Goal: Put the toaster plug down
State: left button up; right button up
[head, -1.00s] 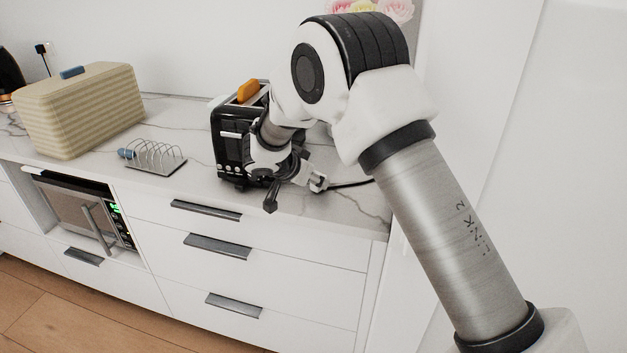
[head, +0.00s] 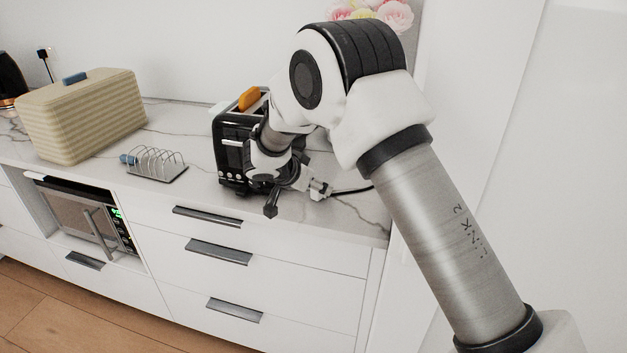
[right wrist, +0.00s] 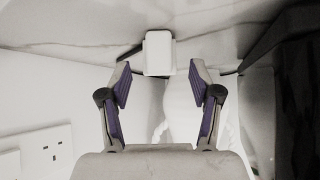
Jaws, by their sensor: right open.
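The white toaster plug (right wrist: 159,53) is in the right wrist view, just beyond my right fingertips and centred between them, against the marble worktop. Its dark cord shows at its sides. My right gripper (right wrist: 160,78) is open, its purple-padded fingers apart with a gap to either side of the plug. In the head view my right gripper (head: 294,200) is low over the worktop's front, beside the black toaster (head: 231,157), and partly hidden by my own arm. I cannot tell there whether the plug touches a finger. My left gripper is out of view.
A wire toast rack (head: 157,164) and a cream bread bin (head: 82,115) stand left of the toaster. A black cord (head: 352,190) runs right along the worktop (head: 205,200). Wall sockets (right wrist: 42,152) show in the right wrist view. The worktop's front edge is close to my gripper.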

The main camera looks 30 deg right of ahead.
jog(key=b+v, duration=0.1)
jog(key=v, duration=1.1)
